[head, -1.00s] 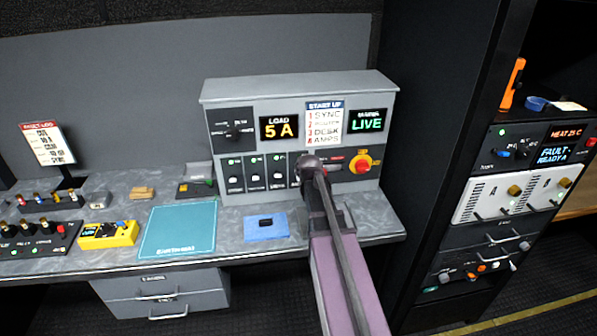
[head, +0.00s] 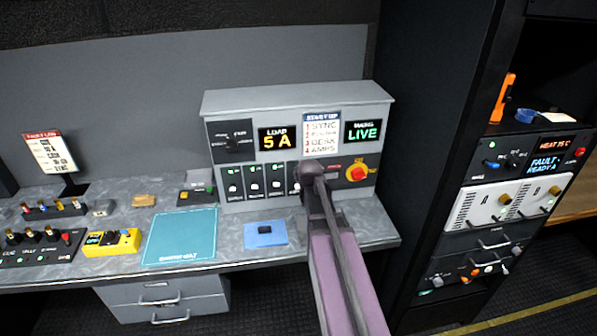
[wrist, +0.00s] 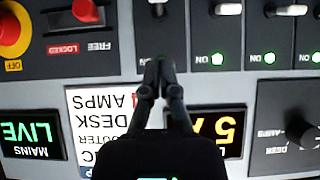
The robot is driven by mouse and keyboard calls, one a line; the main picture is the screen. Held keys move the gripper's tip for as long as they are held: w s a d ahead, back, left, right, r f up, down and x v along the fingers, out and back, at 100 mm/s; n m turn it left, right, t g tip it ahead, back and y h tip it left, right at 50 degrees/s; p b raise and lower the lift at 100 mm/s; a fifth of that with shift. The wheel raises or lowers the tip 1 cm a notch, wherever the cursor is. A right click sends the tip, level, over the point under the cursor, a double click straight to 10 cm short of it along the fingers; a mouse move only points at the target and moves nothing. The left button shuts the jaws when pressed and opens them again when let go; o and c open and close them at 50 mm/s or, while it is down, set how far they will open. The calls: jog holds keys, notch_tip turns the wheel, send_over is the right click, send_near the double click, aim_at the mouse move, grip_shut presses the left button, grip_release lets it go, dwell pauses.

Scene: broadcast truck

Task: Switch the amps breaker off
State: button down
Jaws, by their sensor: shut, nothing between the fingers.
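The grey power panel (head: 296,96) stands at the back of the desk. Its breaker row has white levers with lit green lamps (wrist: 217,60). The rightmost breaker, beside the red-and-yellow rotary switch (head: 357,173), is mostly hidden by my arm in the head view. In the wrist view, which is upside down, that breaker's lever (wrist: 158,8) shows just past my fingertips; its lamp is not visible. My gripper (wrist: 158,68) is shut and empty, close in front of the panel; I cannot tell whether it touches the lever. The load display (head: 277,139) reads 5 A.
The mains display (head: 362,130) reads LIVE. A red slider (wrist: 86,10) marked LOCKED and FREE sits beside the breaker. A blue pad (head: 265,235), teal mat (head: 180,238) and yellow device (head: 112,242) lie on the desk. A black rack stands at right.

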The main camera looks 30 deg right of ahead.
jog(key=s+f+p+v, duration=0.1)
jog(key=p+v, duration=0.1)
jog(key=v, duration=0.5)
jog(key=shift+s+a+p, duration=0.2)
jog(key=shift+s+p, duration=0.1)
jog(key=shift+p, duration=0.1)
jog(key=s+a+f+n+g+y+b, duration=0.1)
jog(key=s+a+f+g, duration=0.3)
jog(key=s+a, duration=0.3)
jog(key=s+a+f+n+g+y+b, duration=0.1)
jog(key=s+a+f+g, duration=0.4)
jog(key=a, duration=0.9)
jog(key=s+n+y, duration=0.1)
jog(key=s, duration=0.2)
jog(key=shift+a+f+g+b, duration=0.15)
jog(key=shift+f+g+b, duration=0.2)
jog(key=shift+g+b, duration=0.05)
dwell(0.7)
